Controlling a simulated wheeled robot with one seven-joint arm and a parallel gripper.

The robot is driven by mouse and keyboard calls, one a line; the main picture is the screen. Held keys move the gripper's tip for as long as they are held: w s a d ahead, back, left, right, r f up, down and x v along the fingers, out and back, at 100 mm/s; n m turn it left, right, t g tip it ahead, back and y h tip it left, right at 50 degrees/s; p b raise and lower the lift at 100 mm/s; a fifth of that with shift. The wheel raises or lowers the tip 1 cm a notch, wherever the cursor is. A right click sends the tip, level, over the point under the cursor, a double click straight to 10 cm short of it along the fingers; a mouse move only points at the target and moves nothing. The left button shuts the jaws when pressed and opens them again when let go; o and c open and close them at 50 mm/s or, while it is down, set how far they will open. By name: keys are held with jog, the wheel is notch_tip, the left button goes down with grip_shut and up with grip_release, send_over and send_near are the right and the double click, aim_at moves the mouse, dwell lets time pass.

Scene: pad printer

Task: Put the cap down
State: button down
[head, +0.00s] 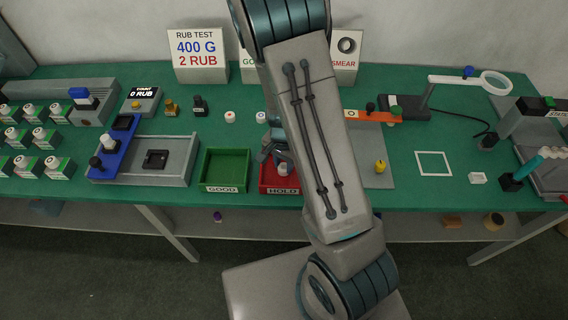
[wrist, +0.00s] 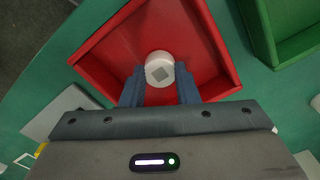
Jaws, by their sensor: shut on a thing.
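My gripper (wrist: 160,90) is shut on a white round cap (wrist: 159,68) with a grey square mark on its top. In the wrist view the cap sits between the two fingertips, over the inside of the red tray (wrist: 205,50). I cannot tell whether the cap touches the tray floor. In the head view the red tray, labelled HOLD (head: 283,191), is partly hidden by my arm. The gripper (head: 279,160) and the cap (head: 283,169) show at the tray, left of my arm.
A green tray labelled GOOD (head: 226,188) stands just left of the red one. Two white caps (head: 230,117) stand behind the trays. A grey fixture with a blue slide (head: 115,150) is further left. A yellow knob (head: 380,167) stands on a grey plate to the right.

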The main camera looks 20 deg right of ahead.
jog(key=shift+f, duration=0.4)
jog(key=shift+f, duration=0.15)
jog(key=c, duration=1.1)
grip_release()
